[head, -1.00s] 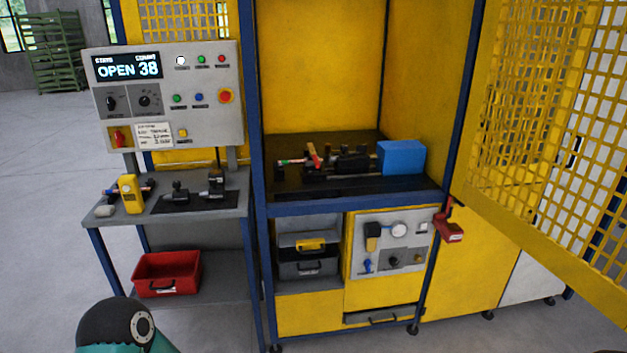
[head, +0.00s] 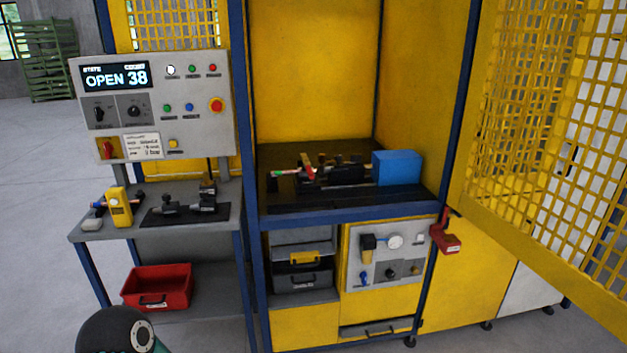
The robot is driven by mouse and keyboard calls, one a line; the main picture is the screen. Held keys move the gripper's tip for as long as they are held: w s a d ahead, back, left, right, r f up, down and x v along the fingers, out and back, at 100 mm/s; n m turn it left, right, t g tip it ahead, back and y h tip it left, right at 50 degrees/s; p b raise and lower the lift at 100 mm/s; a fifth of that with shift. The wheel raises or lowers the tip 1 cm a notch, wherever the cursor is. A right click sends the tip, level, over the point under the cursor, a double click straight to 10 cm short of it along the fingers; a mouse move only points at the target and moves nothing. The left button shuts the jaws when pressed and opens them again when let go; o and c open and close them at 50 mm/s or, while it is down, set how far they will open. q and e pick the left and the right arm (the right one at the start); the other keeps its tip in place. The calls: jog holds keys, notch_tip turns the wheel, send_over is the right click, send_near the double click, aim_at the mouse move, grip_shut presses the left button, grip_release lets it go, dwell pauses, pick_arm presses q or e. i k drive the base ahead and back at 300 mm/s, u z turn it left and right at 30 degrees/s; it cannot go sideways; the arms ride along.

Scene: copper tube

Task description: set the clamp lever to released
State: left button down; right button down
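A small machine with a black body (head: 345,172) sits on the dark bed inside the yellow cell. A red lever (head: 307,166) stands up, tilted, at its left part; it looks like the clamp lever, but its exact setting is too small to tell. A blue box (head: 397,168) is at the machine's right end. Neither gripper is in view; only a dark and teal piece of my arm shows at the bottom left.
The mesh door (head: 540,130) stands open on the right. A control panel (head: 152,105) reads OPEN 38. The side table (head: 222,213) holds a yellow device (head: 119,207) and black fixtures. A red bin (head: 157,287) sits below. A red bracket (head: 446,238) juts from the cell's right front post.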

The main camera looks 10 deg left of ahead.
aim_at(306, 165)
jog(key=z, duration=0.2)
jog(key=i, duration=1.55)
jog(key=u, duration=0.3)
